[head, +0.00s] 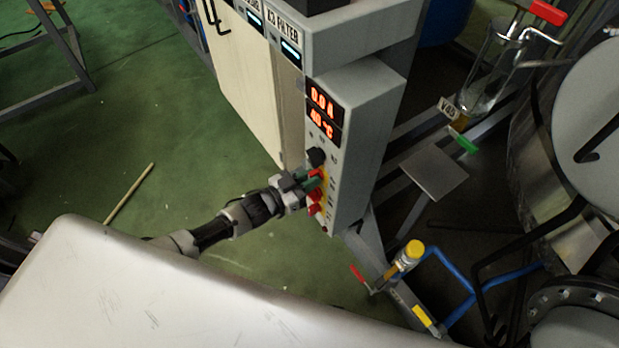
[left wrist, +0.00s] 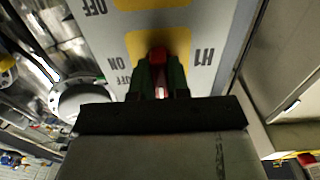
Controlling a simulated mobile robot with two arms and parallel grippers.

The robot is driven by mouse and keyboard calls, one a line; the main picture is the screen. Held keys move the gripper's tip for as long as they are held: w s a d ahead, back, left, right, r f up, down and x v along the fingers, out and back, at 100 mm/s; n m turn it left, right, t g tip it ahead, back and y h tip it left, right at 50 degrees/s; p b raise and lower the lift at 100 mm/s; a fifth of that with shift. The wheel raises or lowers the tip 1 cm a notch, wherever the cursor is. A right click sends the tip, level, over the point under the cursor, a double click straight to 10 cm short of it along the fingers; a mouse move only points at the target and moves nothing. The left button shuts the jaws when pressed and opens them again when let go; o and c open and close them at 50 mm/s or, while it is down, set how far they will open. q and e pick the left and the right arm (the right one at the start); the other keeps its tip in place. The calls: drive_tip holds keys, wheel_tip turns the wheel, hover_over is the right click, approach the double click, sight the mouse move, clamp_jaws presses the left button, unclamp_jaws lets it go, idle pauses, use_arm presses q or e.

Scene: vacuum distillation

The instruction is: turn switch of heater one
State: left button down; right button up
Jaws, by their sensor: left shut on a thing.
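The heater control box (head: 350,150) is a grey upright cabinet with red displays reading 0.0 A and 40 °C, a black knob (head: 316,156) and red switches on its front. My left gripper (head: 316,182) is at the box's front, below the black knob. In the left wrist view its green-tipped fingers (left wrist: 158,80) are shut on a red switch (left wrist: 157,54) on a yellow plate beside the label H1 (left wrist: 203,57). ON and OFF markings show left of this switch. Another red switch (head: 314,209) shows below the gripper in the head view. My right gripper is out of view.
A cabinet labelled X3 FILTER (head: 290,35) stands behind the box. A yellow-capped valve (head: 411,252) and blue pipes (head: 455,275) lie low to the right, near a large metal vessel (head: 560,200).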

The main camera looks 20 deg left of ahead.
use_arm(q)
drive_tip(key=c, duration=1.1)
unclamp_jaws()
drive_tip(key=v, duration=1.1)
drive_tip(key=shift+w, duration=0.1)
